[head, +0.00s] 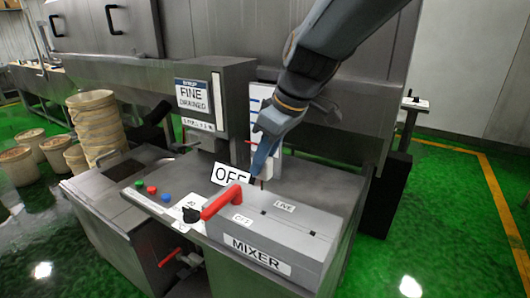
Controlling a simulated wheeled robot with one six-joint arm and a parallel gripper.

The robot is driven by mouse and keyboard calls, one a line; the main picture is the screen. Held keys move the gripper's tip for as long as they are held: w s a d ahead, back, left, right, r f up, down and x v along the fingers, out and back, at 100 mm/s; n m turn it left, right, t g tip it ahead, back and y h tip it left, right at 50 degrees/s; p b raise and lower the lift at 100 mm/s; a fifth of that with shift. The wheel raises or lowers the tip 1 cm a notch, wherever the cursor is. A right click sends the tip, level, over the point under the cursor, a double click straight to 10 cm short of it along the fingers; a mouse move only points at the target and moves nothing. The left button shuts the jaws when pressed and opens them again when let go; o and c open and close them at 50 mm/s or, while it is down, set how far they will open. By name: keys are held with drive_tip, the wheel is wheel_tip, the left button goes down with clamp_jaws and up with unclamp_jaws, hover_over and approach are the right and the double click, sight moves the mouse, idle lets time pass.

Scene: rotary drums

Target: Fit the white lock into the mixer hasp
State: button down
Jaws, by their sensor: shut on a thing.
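The mixer box (300,228) is grey, with a MIXER label on its front. A red handle (221,202) lies on its left end beside a small OFF label, and a LIVE label is farther right. My gripper (260,171) points down behind the box, near the large OFF sign (230,176). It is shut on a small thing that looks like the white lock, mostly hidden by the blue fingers. I cannot make out the hasp or whether the lock touches it.
A FINE DRAINED display (194,96) stands on a post behind the panel. Coloured buttons (151,190) are to the left. A dark knob (191,214) sits left of the red handle. Stacked baskets (95,122) stand far left. Green floor is open at right.

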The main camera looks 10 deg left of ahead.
sight(263, 181)
drive_tip(key=shift+d, duration=0.1)
idle(0.3)
drive_tip(key=shift+f+b, duration=0.2)
drive_tip(key=shift+b, duration=0.1)
drive_tip(key=shift+f+b, duration=2.1)
drive_tip(key=shift+f, duration=0.6)
drive_tip(key=shift+f+b, duration=2.35)
drive_tip(key=shift+f, duration=0.35)
drive_tip(key=c, duration=1.4)
unclamp_jaws()
drive_tip(key=shift+s, duration=0.1)
drive_tip(key=shift+r, duration=0.1)
drive_tip(key=b+v, duration=0.1)
drive_tip(key=v, duration=0.6)
drive_tip(key=shift+d+r, duration=0.2)
drive_tip(key=shift+r, duration=0.15)
